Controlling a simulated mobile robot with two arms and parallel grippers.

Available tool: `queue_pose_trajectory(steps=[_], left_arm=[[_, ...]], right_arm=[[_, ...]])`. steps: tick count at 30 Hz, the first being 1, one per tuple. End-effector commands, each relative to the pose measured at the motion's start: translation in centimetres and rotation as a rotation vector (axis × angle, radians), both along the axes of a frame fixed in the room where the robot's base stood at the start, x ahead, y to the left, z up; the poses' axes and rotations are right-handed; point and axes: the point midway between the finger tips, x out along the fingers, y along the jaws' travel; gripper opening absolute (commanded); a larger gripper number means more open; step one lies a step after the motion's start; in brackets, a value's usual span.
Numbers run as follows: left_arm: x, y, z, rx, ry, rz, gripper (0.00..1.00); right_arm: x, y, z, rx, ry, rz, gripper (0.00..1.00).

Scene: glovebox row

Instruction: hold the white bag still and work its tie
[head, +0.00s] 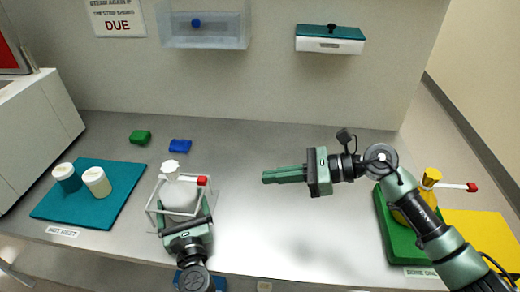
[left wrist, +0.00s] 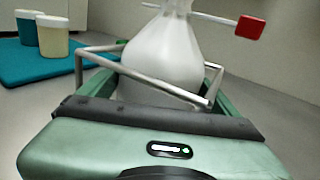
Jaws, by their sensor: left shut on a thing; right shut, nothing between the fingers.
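The white bag (head: 180,196) stands upright inside a wire frame (head: 152,222) on the bench. Its neck is gathered under a ruffled top (head: 170,168). A tie with a red end (head: 202,181) sticks out to the right from the neck. In the left wrist view the bag (left wrist: 165,55) fills the middle and the red tie end (left wrist: 249,26) shows at upper right. My left gripper (head: 184,212) is shut on the bag, a finger on each side, low on its body. My right gripper (head: 270,177) is shut and empty, to the right of the bag, apart from it.
A teal mat (head: 90,208) at left holds two lidded jars (head: 97,182). A green block (head: 140,137) and a blue block (head: 180,146) lie behind the bag. A green tray (head: 398,245) at right holds a yellow bag (head: 430,178) with a red-ended tie. The bench middle is clear.

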Motion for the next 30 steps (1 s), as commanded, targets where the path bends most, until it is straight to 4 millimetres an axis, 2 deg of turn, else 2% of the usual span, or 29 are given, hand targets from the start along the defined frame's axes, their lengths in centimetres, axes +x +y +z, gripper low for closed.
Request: queue_pose_trajectory(steps=[7,8,16,19,23,30], left_arm=[[0.0,0.0,0.1,-0.001,-0.001,0.000,0.32],[0.0,0.0,0.1,-0.001,-0.001,0.000,1.00],[-0.1,0.0,0.0,0.000,0.000,0.000,1.00],[-0.8,-0.3,0.0,0.000,0.000,0.000,1.00],[-2.8,-1.1,-0.1,-0.001,0.003,-0.001,1.00],[-7.6,-2.9,-0.1,0.000,0.004,-0.001,1.00]], right_arm=[[0.0,-0.1,0.1,0.001,-0.001,0.000,0.00],[0.0,-0.1,0.0,0.001,-0.001,0.000,0.00],[0.0,0.0,0.0,0.001,-0.001,0.000,0.00],[0.0,0.0,0.1,0.001,-0.001,0.000,0.00],[0.0,0.0,0.1,0.001,-0.001,0.000,0.00],[0.0,0.0,0.1,0.001,-0.001,0.000,0.00]])
